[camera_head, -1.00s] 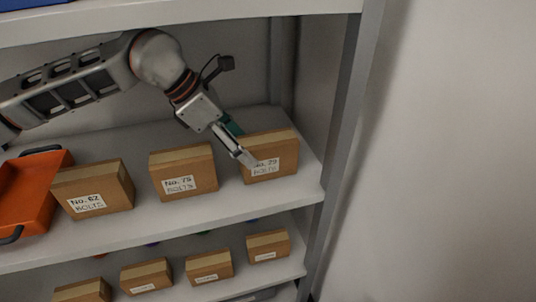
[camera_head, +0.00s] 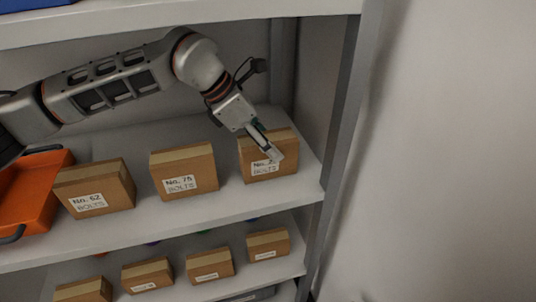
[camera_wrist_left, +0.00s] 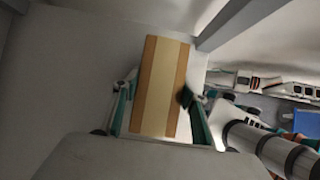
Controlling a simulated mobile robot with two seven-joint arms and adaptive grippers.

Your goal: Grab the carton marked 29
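The carton marked 29 (camera_head: 284,168) stands upright at the right end of the middle shelf; a finger hides part of its label, leaving "No. 2" and "BOLTS" partly readable. A gap shows at the left finger; the right finger is close to the carton, contact unclear.
Carton No. 75 (camera_head: 183,170) and carton No. 62 (camera_head: 95,189) stand to the left, then an orange tray (camera_head: 30,190). The upper shelf (camera_head: 180,25) hangs above the arm. A shelf post (camera_head: 345,120) rises at the right. Smaller cartons (camera_head: 208,265) stand below.

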